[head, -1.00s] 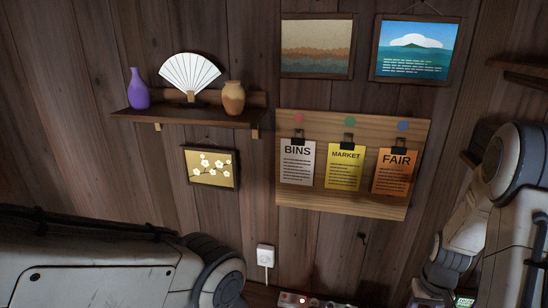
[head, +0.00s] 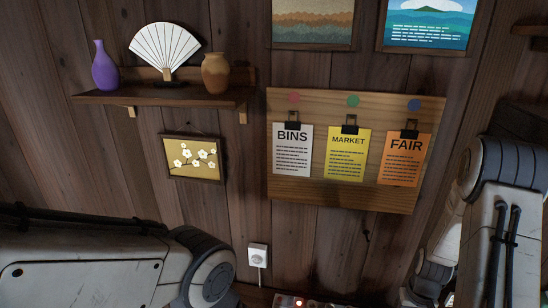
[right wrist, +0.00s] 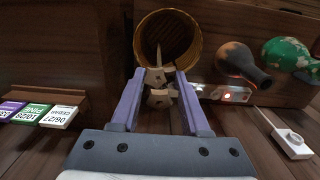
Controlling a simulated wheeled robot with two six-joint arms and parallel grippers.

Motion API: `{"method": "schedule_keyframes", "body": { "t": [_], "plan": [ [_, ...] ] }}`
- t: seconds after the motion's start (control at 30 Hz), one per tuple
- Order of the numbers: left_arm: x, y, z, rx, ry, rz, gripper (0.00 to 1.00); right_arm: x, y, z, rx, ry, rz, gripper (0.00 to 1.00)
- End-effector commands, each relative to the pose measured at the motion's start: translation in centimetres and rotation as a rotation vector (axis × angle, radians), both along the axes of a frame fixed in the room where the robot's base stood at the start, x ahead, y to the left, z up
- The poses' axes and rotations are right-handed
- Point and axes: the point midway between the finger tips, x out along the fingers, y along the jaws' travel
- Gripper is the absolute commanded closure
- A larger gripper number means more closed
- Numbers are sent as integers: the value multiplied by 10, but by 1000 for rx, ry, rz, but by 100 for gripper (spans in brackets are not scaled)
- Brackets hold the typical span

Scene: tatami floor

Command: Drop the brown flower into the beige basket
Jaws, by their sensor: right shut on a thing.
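In the right wrist view my right gripper (right wrist: 160,77) is shut on the flower (right wrist: 158,96), which looks pale tan with angular petals. A thin pointed part of it stands up toward the basket. The round beige basket (right wrist: 139,38) with a golden rim is just beyond the fingertips, its dark woven inside facing the camera. The flower overlaps the near rim in the picture; I cannot tell whether any of it is inside. In the head view my left gripper is out of frame, and neither basket nor flower shows.
Right of the basket lie a brown bottle-like vase (right wrist: 240,62), a green patterned one (right wrist: 289,56) and a power strip (right wrist: 226,94). A white device (right wrist: 290,141) lies nearer. Label cards (right wrist: 59,116) stand at left. The wall has a shelf (head: 165,98) and notice board (head: 340,195).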

Motion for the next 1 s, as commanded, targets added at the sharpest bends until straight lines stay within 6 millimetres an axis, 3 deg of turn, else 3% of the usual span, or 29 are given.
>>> {"method": "schedule_keyframes", "body": {
  "t": [0.5, 0.83, 0.87, 0.93, 1.0],
  "plan": [
    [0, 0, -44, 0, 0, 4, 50, 0, 1, -54, 0, 1, 1, 100],
    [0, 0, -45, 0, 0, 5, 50, 0, 1, -56, 0, 0, 1, 100],
    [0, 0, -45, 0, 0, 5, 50, 0, 1, -56, 0, 0, 1, 51],
    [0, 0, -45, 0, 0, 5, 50, 0, 1, -56, 0, 0, 1, 24],
    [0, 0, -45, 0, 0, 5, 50, 0, 1, -56, 0, 0, 1, 19]
  ]
}}
